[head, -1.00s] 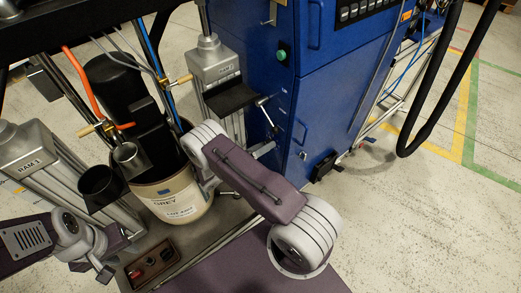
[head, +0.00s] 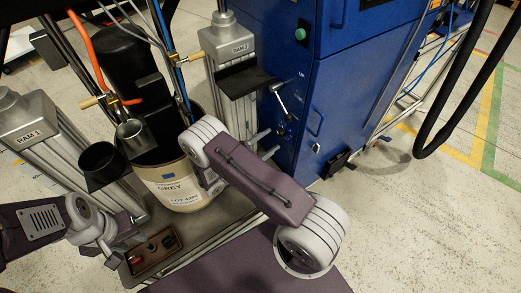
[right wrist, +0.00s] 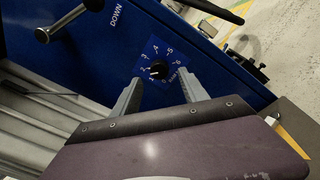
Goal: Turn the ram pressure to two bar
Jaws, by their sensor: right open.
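A small black knob (right wrist: 158,70) sits on a blue dial plate (right wrist: 168,51) with white numbers on the blue cabinet front, in the right wrist view. The numbers run around it up to 6; its pointer is too small to read surely. My right gripper (right wrist: 161,76) is open, its two grey fingers pointing at the plate, one on each side of the knob. I see no clear contact with the knob. In the head view my right forearm (head: 262,185) reaches toward the cabinet. My left gripper (head: 114,257) is low at the left, partly hidden, over the pump's base.
A lever with a round end (right wrist: 42,34), near the word DOWN, sticks out left of the dial; it also shows on the blue cabinet (head: 345,110).

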